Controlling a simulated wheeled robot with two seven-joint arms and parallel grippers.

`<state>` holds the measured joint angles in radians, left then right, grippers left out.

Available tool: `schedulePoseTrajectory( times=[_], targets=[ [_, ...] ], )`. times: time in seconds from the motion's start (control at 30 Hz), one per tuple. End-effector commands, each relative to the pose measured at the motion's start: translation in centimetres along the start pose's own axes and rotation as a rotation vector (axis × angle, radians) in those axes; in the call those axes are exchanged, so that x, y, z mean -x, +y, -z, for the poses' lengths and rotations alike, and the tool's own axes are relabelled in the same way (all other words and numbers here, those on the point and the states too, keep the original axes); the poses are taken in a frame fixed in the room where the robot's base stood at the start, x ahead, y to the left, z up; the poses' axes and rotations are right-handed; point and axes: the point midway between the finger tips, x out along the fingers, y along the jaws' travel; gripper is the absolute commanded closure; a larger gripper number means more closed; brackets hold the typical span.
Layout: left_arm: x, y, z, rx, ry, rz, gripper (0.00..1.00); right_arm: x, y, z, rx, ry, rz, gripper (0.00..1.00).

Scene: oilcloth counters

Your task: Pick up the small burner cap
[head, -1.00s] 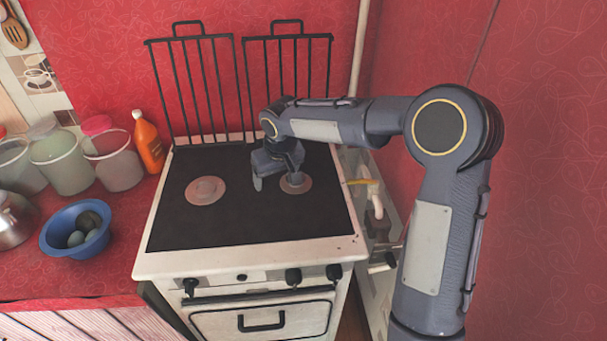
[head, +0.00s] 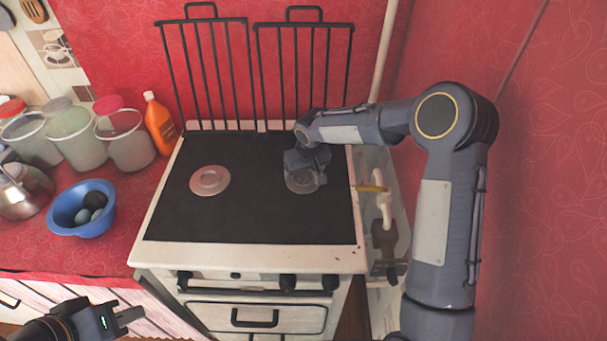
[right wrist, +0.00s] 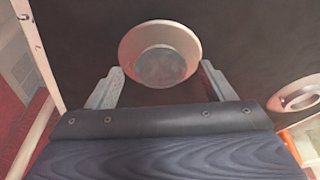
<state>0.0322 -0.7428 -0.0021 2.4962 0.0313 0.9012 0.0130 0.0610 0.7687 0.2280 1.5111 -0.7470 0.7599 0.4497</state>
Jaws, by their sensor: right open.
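The small burner cap (right wrist: 160,67) is a round grey disc on a wider pinkish burner plate (right wrist: 132,45) on the stove's right side. My right gripper (head: 304,187) is over that burner in the head view and partly hides it. In the right wrist view my right gripper (right wrist: 160,84) is open, its fingers apart on either side of the cap's near edge, with nothing held. I cannot tell the exact height of the fingers. My left gripper (head: 130,315) is at the lower left, in front of the counter; its jaw opening is unclear.
The other burner (head: 210,180) is on the left of the black stove top (head: 250,220). Upright black grates (head: 208,75) stand behind. A blue bowl (head: 82,222), an orange bottle (head: 160,125) and jars (head: 125,145) are on the left counter. A yellow-handled pipe (head: 372,188) is right.

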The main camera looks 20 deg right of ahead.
Motion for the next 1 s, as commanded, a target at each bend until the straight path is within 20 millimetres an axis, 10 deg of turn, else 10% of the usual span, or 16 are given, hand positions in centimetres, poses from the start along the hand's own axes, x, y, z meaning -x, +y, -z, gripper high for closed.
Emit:
schedulePoseTrajectory(
  times=[0.23, 0.6, 1.0],
  targets=[
    [0.01, 0.00, 0.00, 0.000, 0.000, 0.000, 0.87, -0.25, 0.03, 0.04, 0.000, 0.002, 0.000, 0.25],
    [0.00, 0.00, 0.00, 0.000, 0.000, 0.000, 0.87, -0.21, 0.01, 0.03, 0.000, 0.001, 0.000, 0.71],
    [-0.04, -0.02, -0.03, 0.000, 0.000, 0.000, 0.87, 0.27, 0.01, 0.20, -0.001, 0.003, -0.001, 0.71]
  ],
)
